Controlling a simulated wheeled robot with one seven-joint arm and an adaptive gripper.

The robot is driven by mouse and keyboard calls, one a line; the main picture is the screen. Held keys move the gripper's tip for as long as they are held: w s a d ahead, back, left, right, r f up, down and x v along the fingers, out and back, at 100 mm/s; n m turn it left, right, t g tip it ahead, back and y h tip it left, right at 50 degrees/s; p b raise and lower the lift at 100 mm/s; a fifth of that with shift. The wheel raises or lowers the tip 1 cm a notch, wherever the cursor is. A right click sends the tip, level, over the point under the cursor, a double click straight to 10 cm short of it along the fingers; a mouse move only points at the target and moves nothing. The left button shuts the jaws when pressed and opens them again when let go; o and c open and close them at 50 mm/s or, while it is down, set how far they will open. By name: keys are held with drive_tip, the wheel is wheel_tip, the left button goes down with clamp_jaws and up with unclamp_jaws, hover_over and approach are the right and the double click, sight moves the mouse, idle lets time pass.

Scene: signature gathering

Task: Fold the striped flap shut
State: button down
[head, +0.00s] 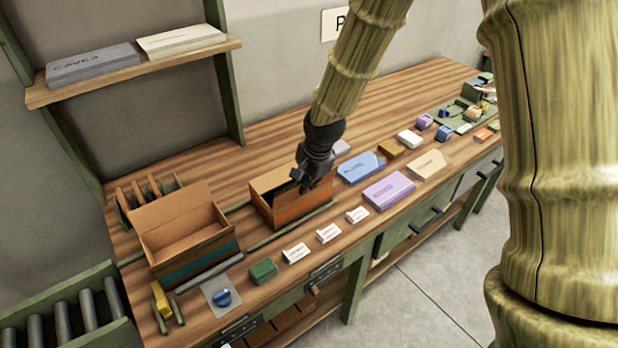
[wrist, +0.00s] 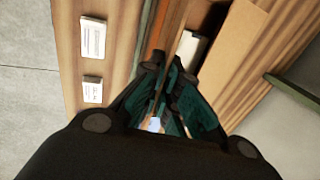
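My dark gripper (head: 308,183) is over the front right part of a small brown cardboard box (head: 262,208) with an orange front, in the middle of the bench. It hides part of that box's opening and top edge. In the wrist view, my gripper's fingertips (wrist: 167,72) point down at the box, whose orange-brown edge shows just beyond them. A narrow gap seems to show between the fingers, but I cannot tell whether they hold an edge. No flap with clear stripes can be made out; the gripper may cover it.
A larger open carton (head: 170,212) with a teal band stands to the left. White cards (head: 328,233) lie along the front edge. Blue (head: 361,167) and lilac (head: 389,191) packets lie to the right. A shelf (head: 135,68) hangs at back left.

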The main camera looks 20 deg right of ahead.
drive_tip(key=shift+w+a+f+g+h, duration=0.45)
drive_tip(key=shift+w+g+h, duration=0.5)
drive_tip(key=shift+g, duration=1.4)
drive_tip(key=shift+w+a+f+g+h, duration=0.4)
drive_tip(key=shift+w+g+h, duration=0.45)
drive_tip(key=shift+g, duration=1.45)
drive_tip(key=shift+w+a+f+g+h, duration=0.3)
drive_tip(key=shift+w+f+g+h, duration=0.6)
drive_tip(key=shift+g, duration=1.45)
drive_tip(key=shift+w+r, duration=0.25)
drive_tip(key=shift+r, duration=0.2)
drive_tip(key=c, duration=1.7)
unclamp_jaws()
drive_tip(key=shift+v, duration=3.8)
